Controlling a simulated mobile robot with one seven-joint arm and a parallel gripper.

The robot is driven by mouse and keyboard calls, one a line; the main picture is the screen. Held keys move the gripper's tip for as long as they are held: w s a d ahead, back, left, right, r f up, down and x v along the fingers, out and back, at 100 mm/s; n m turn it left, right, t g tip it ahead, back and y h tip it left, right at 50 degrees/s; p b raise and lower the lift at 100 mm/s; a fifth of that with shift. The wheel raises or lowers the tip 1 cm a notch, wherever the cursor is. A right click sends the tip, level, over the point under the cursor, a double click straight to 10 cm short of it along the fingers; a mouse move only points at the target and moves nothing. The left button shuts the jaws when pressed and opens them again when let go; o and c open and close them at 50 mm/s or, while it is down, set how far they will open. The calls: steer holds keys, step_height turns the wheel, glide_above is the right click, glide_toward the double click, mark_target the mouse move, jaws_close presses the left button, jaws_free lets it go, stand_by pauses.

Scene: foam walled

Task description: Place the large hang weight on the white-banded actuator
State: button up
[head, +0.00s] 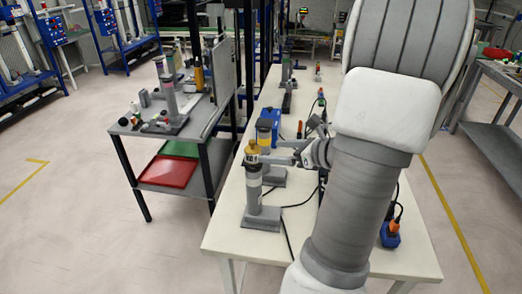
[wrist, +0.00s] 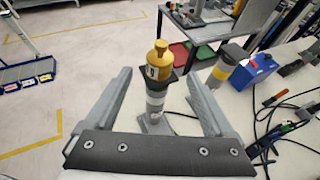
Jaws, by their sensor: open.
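The large brass-coloured hang weight (wrist: 159,62) stands upright on top of the white-banded actuator (wrist: 154,100). In the head view, the weight (head: 253,150) tops the same grey cylinder (head: 254,197) at the near left corner of the white table. My gripper (wrist: 159,82) is open in the wrist view, with one finger on each side of the weight and clear gaps to both. In the head view my gripper (head: 272,158) reaches in from the right at the weight's height. The weight's contact with the actuator top is partly hidden.
A yellow-banded actuator (wrist: 222,68) and a blue box (wrist: 253,72) stand close behind on the white table (head: 228,236). Black cables run beside them. A grey side table (head: 150,118) with more cylinders stands at left. Open floor lies in front.

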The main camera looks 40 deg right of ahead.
steer(key=shift+v, duration=1.75)
